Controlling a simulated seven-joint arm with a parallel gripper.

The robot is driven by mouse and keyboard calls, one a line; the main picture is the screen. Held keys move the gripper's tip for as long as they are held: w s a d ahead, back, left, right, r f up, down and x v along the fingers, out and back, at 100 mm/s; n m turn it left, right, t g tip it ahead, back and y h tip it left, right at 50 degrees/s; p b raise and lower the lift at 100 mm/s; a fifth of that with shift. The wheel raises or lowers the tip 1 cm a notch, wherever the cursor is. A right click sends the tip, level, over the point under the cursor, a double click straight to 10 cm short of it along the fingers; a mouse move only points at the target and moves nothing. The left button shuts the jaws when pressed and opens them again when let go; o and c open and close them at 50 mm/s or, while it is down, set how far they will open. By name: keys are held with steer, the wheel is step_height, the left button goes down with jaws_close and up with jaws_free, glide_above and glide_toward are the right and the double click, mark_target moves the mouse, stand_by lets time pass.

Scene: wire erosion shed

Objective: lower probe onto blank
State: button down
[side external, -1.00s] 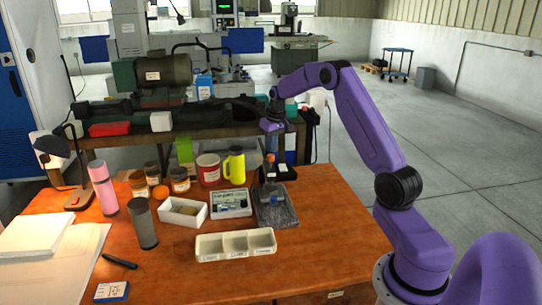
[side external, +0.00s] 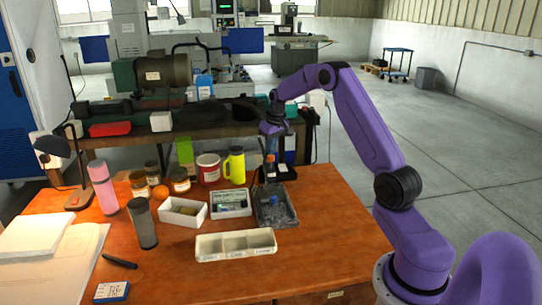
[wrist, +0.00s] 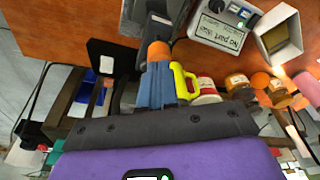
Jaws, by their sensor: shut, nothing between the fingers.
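A dark granite plate (side external: 277,212) carries an upright stand (side external: 270,178) near its back. My gripper (side external: 270,148) is over the back of this plate, pointing down, with its fingers together and empty. In the wrist view the blue-grey fingers (wrist: 160,88) end at an orange, rounded piece (wrist: 158,50), which looks like the top of the stand. I cannot tell whether the fingers touch it. A grey body with a white label shows beyond it. The probe tip and the blank cannot be made out clearly.
Left of the plate are a labelled instrument box (side external: 231,204), a white box (side external: 183,212) and a yellow flask (side external: 234,165). A three-compartment tray (side external: 236,245) is in front. A black box (side external: 283,173) stands behind. The table's right front is clear.

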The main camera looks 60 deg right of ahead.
steer(key=shift+f, duration=0.55)
steer(key=shift+r, duration=3.55)
steer(key=shift+a, duration=0.1)
